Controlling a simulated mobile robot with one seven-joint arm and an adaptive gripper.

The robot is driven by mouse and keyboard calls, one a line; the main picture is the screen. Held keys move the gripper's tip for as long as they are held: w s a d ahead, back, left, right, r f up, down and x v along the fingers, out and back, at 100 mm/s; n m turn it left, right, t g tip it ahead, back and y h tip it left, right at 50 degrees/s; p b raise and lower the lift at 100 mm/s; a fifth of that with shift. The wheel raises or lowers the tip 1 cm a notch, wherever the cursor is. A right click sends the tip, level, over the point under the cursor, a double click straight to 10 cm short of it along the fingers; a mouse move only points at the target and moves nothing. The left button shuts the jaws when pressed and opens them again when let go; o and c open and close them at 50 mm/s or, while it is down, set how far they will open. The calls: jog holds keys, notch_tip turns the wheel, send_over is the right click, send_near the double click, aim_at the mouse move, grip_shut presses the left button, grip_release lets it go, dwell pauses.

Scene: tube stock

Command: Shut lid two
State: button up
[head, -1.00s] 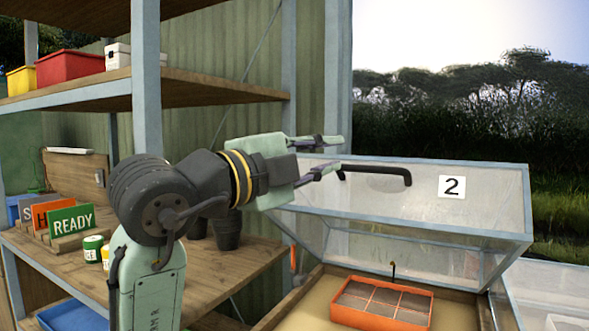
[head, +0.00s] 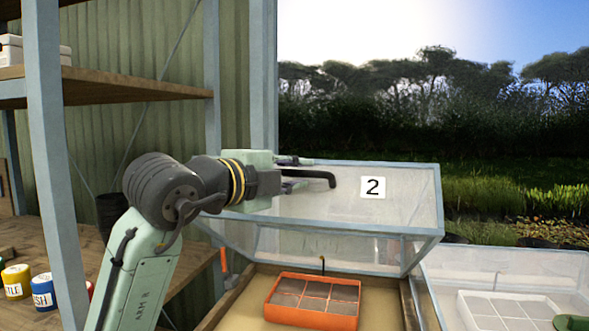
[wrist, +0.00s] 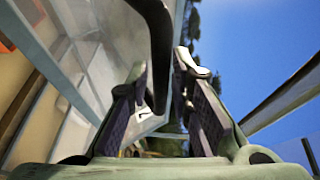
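Lid two (head: 330,215) is a clear panel lid with a pale blue-grey frame and a "2" label (head: 373,187). It stands raised over a wooden-sided box (head: 238,305). Its black bar handle (head: 318,175) is near the lid's upper left. My gripper (head: 303,174) is at the handle, with one finger above it and one below. In the wrist view the handle (wrist: 158,50) runs between the two fingers of my gripper (wrist: 160,68). The fingers are apart, and I cannot tell whether either touches the handle.
An orange tray with dark cells (head: 312,300) lies inside the box under the lid. Another clear-sided frame with a white tray (head: 505,312) is at the right. A wooden shelf unit with a blue-grey post (head: 58,190) stands at the left, close to my arm.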

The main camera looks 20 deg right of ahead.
jog(key=shift+w+d, duration=0.1)
jog(key=shift+c, duration=0.4)
grip_shut()
dwell(0.3)
